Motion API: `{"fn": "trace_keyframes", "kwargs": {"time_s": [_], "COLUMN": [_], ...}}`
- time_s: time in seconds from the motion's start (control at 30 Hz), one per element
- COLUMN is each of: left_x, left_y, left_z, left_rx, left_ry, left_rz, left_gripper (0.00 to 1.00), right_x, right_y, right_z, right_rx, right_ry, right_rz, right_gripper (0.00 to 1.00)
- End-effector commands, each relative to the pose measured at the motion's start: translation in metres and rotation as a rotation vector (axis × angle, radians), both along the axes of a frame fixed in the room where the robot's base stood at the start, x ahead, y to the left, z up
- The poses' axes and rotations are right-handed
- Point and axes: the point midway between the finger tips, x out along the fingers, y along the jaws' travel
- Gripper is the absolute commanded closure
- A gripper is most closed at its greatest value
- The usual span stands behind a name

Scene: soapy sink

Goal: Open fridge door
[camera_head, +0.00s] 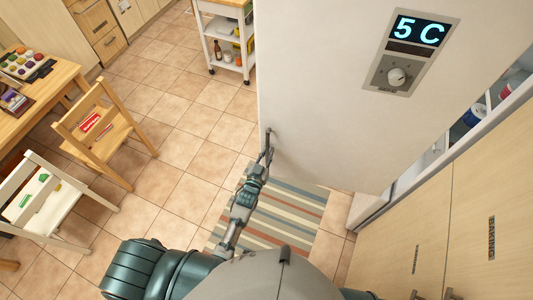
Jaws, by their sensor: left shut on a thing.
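The white fridge door (320,70) fills the upper middle of the head view. It carries a lit display (419,32) reading "5 C" and a round knob (396,76). A slim grey handle (269,133) is at the door's left edge. My left gripper (267,148) is shut on this handle; its fingertips are small and partly hidden against it. To the right of the door, shelves with several items (475,114) show, so the door stands away from them. My right gripper is not in view.
A striped rug (292,222) lies on the tiled floor below the door. Wooden cabinets (465,215) stand at the right. A wooden chair (103,132), a white chair (45,205) and a table (40,103) are at left. A trolley (226,45) stands behind. Floor between is clear.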

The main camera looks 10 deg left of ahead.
Motion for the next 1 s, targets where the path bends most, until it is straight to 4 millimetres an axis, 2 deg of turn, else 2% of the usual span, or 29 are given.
{"fn": "trace_keyframes", "kwargs": {"time_s": [0.27, 0.3, 0.37, 0.67, 0.77, 0.87, 1.0], "left_x": [0.0, 0.0, 0.0, -0.001, -0.007, -0.023, -0.055], "left_y": [-0.001, -0.001, -0.001, 0.0, 0.0, 0.002, 0.006], "left_z": [-0.001, -0.001, -0.001, 0.0, -0.001, -0.001, -0.002], "left_rx": [0.003, 0.003, 0.003, 0.001, 0.001, 0.001, 0.002], "left_ry": [0.001, 0.001, 0.001, 0.001, 0.001, 0.002, 0.005], "left_rz": [-0.002, -0.001, -0.001, -0.001, -0.001, -0.001, -0.002], "left_gripper": [1.0, 0.74, 0.59, 0.58, 0.58, 0.58, 0.58], "right_x": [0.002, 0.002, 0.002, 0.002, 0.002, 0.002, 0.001], "right_y": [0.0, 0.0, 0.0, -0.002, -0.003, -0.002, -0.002], "right_z": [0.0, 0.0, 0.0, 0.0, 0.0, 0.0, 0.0], "right_rx": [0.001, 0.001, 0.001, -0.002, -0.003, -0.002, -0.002], "right_ry": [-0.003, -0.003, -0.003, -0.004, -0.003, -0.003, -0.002], "right_rz": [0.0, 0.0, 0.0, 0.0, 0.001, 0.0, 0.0], "right_gripper": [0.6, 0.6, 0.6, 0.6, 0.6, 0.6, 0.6]}}
